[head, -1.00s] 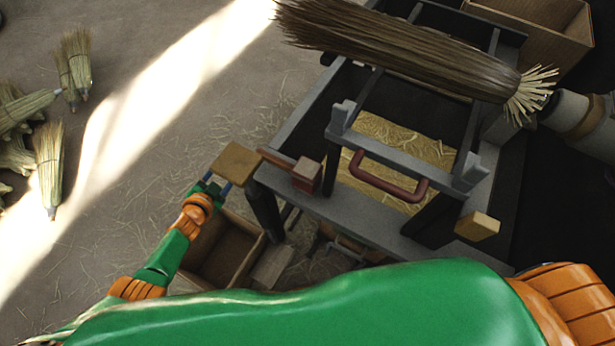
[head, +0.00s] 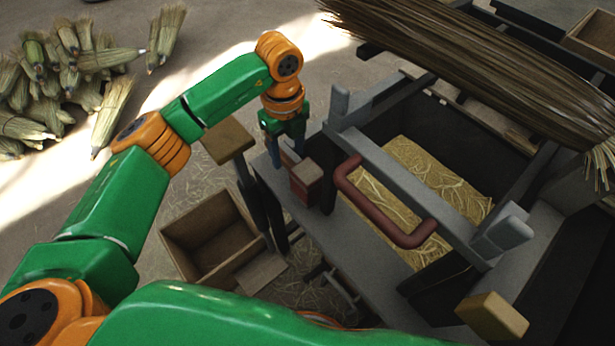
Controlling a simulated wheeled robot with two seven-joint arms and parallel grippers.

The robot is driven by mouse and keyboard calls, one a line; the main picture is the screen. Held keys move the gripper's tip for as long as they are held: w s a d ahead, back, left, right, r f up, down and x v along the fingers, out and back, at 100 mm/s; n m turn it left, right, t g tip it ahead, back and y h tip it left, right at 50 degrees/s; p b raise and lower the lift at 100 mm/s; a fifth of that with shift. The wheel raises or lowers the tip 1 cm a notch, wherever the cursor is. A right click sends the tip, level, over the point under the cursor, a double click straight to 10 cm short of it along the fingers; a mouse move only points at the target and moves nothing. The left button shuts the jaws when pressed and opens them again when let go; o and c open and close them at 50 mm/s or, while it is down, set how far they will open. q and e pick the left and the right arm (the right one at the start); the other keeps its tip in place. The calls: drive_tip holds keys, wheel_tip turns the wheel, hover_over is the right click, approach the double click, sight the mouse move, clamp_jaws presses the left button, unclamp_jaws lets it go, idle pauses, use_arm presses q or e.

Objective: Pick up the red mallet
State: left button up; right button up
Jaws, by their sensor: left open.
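The red mallet (head: 306,180) lies on the grey edge of the machine's frame, its block head toward me and its handle running back to the left. My left gripper (head: 287,150) points down over the handle, just behind the head. Its jaws are open, with one blue finger on the left of the handle. The gripper hides part of the handle, and I cannot tell whether the fingers touch it. My right gripper is out of view.
A red-brown bar handle (head: 385,213) stands right of the mallet. A large broom bundle (head: 470,65) spans the upper right. A wooden block (head: 228,141) and an open wooden box (head: 207,238) are on the left. Straw bundles (head: 60,75) lie on the floor.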

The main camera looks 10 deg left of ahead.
sight(287, 159)
use_arm(q)
drive_tip(key=f, duration=0.4)
drive_tip(key=shift+w+a+f, duration=0.15)
drive_tip(key=shift+w+a, duration=0.05)
clamp_jaws()
drive_tip(key=shift+r, duration=0.2)
drive_tip(key=shift+r, duration=0.35)
wheel_tip(287, 159, up, 17)
drive_tip(key=p, duration=0.2)
drive_tip(key=s+a, duration=0.2)
drive_tip(key=s+a+b, duration=0.1)
drive_tip(key=s+a, duration=0.1)
drive_tip(key=s, duration=0.1)
drive_tip(key=s+a+b, duration=0.1)
drive_tip(key=s+a, duration=0.1)
drive_tip(key=shift+s+f, duration=0.15)
drive_tip(key=shift+f, duration=0.05)
drive_tip(key=s+a, duration=0.5)
drive_tip(key=s, duration=0.2)
drive_tip(key=shift+r, duration=0.2)
